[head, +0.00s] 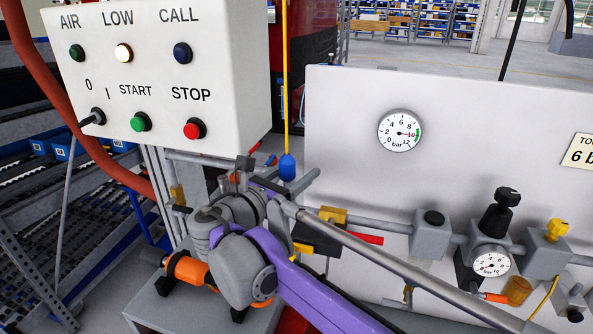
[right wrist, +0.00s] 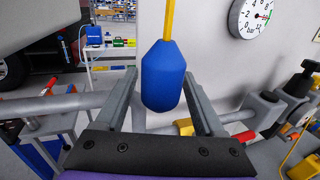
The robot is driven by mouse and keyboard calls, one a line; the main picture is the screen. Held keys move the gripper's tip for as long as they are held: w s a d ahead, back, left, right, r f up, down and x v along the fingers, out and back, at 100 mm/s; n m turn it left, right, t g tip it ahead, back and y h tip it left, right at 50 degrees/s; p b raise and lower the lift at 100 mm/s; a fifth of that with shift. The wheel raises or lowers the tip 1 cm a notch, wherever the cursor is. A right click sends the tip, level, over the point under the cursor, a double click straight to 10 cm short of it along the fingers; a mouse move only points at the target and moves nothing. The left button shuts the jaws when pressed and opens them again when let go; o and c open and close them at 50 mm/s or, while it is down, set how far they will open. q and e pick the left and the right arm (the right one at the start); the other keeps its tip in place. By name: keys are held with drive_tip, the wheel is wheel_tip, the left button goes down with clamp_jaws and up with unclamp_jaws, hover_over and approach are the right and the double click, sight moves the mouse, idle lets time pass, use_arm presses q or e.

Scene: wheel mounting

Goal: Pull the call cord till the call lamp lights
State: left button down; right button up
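The yellow call cord (head: 285,75) hangs straight down and ends in a blue handle (head: 287,167), which also shows large in the right wrist view (right wrist: 163,75). My right gripper (right wrist: 159,88) is open, with one finger on each side of the handle and visible gaps between. It also shows in the head view (head: 282,174), at the handle's height. The call lamp (head: 183,53) on the white control box is dark blue and looks unlit. My left gripper is not in view.
The control box (head: 225,110) stands left of the cord, with a lit LOW lamp (head: 124,53). A grey panel (head: 350,110) with a pressure gauge (head: 400,131) is at the right. Pipework with valves (head: 432,232) runs below it. An orange-red hose (head: 50,95) curves at the left.

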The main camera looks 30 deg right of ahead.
drive_tip(key=b+v, duration=0.1)
drive_tip(key=v, duration=0.9)
drive_tip(key=shift+s+a, duration=0.15)
drive_tip(key=shift+a, duration=0.2)
drive_tip(key=s+d+f+m+g+y, duration=0.15)
drive_tip(key=s+f+m+y, duration=0.3)
drive_tip(key=f, duration=0.65)
drive_tip(key=s+d+f+m+g+y, duration=0.1)
drive_tip(key=s+d+f+m+y, duration=0.3)
drive_tip(key=f, duration=0.6)
drive_tip(key=s+a+f+m+y, duration=0.4)
drive_tip(key=f+m, duration=0.3)
drive_tip(key=s+a+f+m+t+y, duration=0.1)
drive_tip(key=s+a+f+m+y, duration=0.3)
drive_tip(key=f+m, duration=0.3)
drive_tip(key=shift+a, duration=0.6)
